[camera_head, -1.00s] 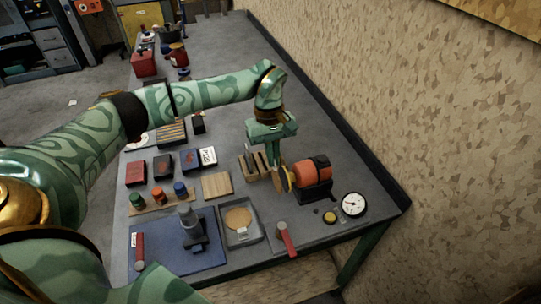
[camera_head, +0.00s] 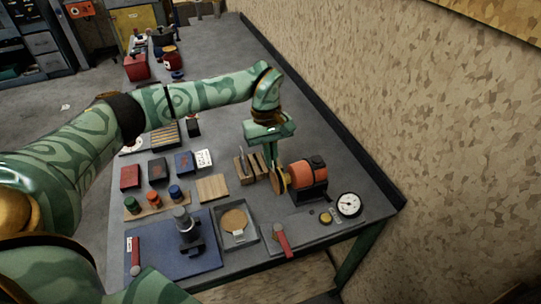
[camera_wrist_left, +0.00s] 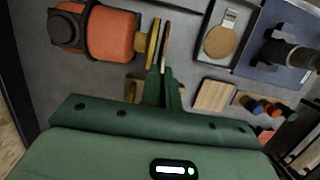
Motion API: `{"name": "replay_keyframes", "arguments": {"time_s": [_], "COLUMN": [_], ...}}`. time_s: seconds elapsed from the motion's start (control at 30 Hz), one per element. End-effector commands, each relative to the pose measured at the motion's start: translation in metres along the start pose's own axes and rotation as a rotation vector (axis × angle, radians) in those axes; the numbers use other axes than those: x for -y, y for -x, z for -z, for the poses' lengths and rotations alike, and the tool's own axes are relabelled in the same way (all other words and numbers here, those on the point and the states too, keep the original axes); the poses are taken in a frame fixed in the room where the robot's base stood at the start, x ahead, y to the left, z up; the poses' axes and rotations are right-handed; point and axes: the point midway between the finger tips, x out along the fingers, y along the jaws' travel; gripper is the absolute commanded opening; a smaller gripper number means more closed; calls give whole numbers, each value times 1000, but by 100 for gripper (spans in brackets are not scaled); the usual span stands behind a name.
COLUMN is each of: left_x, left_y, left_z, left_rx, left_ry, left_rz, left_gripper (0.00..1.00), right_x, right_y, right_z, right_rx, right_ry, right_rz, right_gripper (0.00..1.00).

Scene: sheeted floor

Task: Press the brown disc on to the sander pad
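The orange sander (camera_head: 308,176) lies on its side near the bench's right edge, with its yellow pad (camera_wrist_left: 152,42) facing left. My left gripper (camera_wrist_left: 163,78) points down just left of the pad. It is shut on a thin brown disc (camera_wrist_left: 165,46), which stands on edge, nearly parallel to the pad. A narrow dark gap shows between disc and pad in the left wrist view. In the head view the two overlap. A second brown disc (camera_head: 235,219) with a pale tab lies in a grey tray (camera_head: 250,243). My right gripper is not in view.
A slotted wooden rack (camera_head: 243,168) stands close behind the gripper. A round gauge (camera_head: 349,204), a yellow button (camera_head: 325,217) and a red-handled lever (camera_head: 282,240) are in front of the sander. A blue mat (camera_head: 155,245) bears a grey device. A wall runs along the right.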

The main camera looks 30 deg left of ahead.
Motion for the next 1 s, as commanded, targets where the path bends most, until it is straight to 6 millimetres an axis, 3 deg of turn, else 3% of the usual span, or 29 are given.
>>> {"name": "replay_keyframes", "arguments": {"time_s": [1.0], "left_x": [-8], "left_y": [0], "left_z": [0], "left_rx": [0], "left_ry": [1], "left_rz": [0], "left_gripper": [0], "right_x": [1], "right_y": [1], "right_z": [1], "right_rx": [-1], "right_ry": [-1], "right_rz": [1], "right_gripper": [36]}}
